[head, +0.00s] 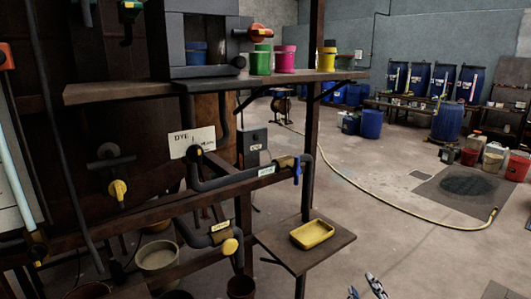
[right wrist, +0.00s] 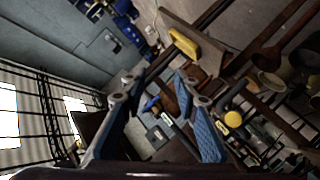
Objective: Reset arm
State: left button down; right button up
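My right gripper (head: 366,289) shows only at its tips, at the bottom edge of the head view, right of the middle. Its two fingers stand apart in the right wrist view (right wrist: 160,88), with blue pads and nothing between them. It is over open floor in the head view, right of the small shelf with the yellow tray (head: 312,233). The yellow tray also shows in the right wrist view (right wrist: 184,45), beyond the fingertips and apart from them. My left gripper is not in either view.
Green (head: 260,60), pink (head: 285,60) and yellow (head: 327,58) cups stand on the upper shelf (head: 215,86). A hose (head: 385,208) crosses the mostly clear floor.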

jog(key=s+a+f+m+g+y, duration=0.1)
jog(key=s+f+m+g, duration=0.35)
jog(key=s+f, duration=0.8)
jog(key=s+f+m+g+y, duration=0.1)
jog(key=s+f+g, duration=0.7)
jog(key=s, duration=0.7)
notch_tip(320, 180, down, 29)
jog(key=s, duration=0.2)
jog(key=s+d+f+g, duration=0.1)
jog(key=s+d+f, duration=0.1)
jog(key=s+f, duration=1.3)
jog(key=shift+s+d, duration=0.3)
jog(key=shift+s, duration=0.7)
jog(key=shift+n, duration=0.25)
jog(key=shift+o, duration=0.4)
